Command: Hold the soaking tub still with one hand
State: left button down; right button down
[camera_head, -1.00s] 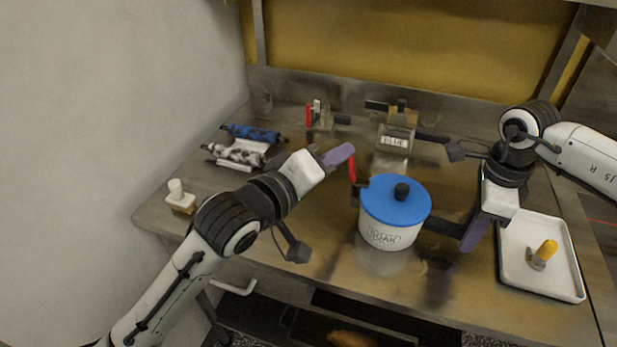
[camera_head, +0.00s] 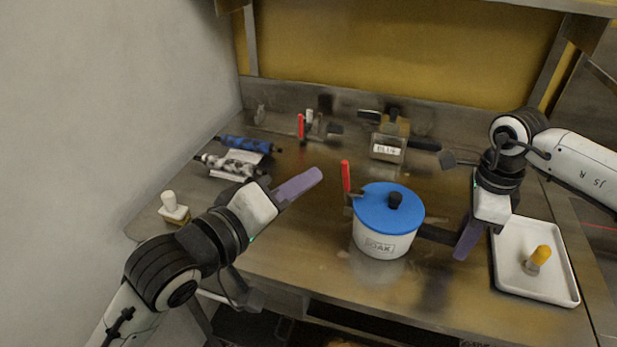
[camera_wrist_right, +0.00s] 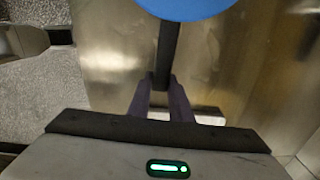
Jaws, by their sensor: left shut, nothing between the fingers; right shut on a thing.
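The soaking tub (camera_head: 378,246) is a white round pot marked SOAK. It stands upright on the steel table, with a blue lid (camera_head: 385,222) and black knob on top. Its dark handle (camera_head: 437,234) points right, and my right gripper (camera_head: 466,238) is shut on it. In the right wrist view the handle (camera_wrist_right: 166,55) runs between the purple fingers (camera_wrist_right: 162,100), below the blue lid edge. A red-handled tool (camera_head: 346,177) stands at the tub's left rim. My left gripper (camera_head: 312,177) is shut and empty, above the table left of the tub, apart from it.
A white tray (camera_head: 509,282) with a yellow-handled tool lies at the right. A container labelled BLUE (camera_head: 388,150) stands behind the tub. Blue and spotted rollers (camera_head: 232,165) lie at the back left. A white-knobbed block (camera_head: 172,212) sits at the left edge.

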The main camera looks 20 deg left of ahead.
jog(key=c, duration=1.5)
grip_release()
jog(key=shift+c, duration=0.2)
